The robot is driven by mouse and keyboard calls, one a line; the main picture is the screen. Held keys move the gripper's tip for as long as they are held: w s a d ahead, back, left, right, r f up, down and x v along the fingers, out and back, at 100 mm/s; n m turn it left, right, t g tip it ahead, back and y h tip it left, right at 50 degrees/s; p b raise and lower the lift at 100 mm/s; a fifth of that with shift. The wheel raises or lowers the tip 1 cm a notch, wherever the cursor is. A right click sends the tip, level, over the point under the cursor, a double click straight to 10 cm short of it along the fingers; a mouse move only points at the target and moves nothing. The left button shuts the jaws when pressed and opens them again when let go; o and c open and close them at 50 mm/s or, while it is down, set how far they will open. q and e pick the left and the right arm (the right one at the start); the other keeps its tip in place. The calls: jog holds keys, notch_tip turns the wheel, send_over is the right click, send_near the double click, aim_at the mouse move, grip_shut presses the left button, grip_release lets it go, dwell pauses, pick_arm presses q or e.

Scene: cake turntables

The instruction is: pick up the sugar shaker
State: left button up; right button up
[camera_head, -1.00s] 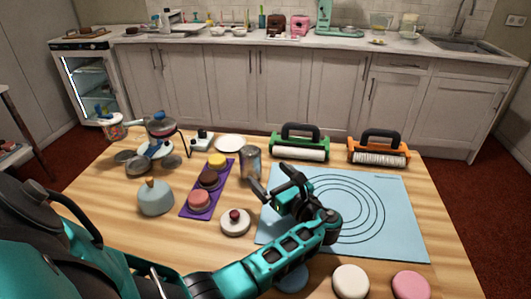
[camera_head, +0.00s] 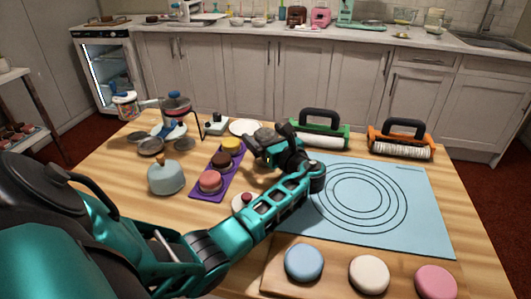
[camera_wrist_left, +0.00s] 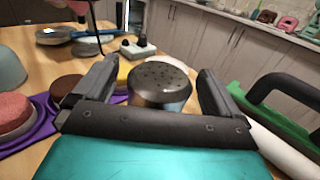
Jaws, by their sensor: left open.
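The sugar shaker (camera_wrist_left: 158,86), a metal cylinder with a domed, perforated dark top, stands upright on the table. In the left wrist view it appears between the two fingers of my left gripper (camera_wrist_left: 150,85), with gaps on both sides. My left gripper (camera_head: 262,142) is open and reaches to the shaker's place behind the purple mat. In the head view the gripper hides most or all of the shaker. My right gripper is in neither current view.
A purple mat (camera_head: 236,178) with several small cakes lies left of the gripper. A green-framed roller (camera_head: 322,138) stands to its right, an orange one (camera_head: 402,150) further right. A blue mat (camera_head: 425,215) covers the table's right. A blue-grey domed jar (camera_head: 166,178) stands left.

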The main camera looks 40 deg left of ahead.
pick_arm(q)
jog(key=shift+x, duration=1)
jog(key=c, duration=1.3)
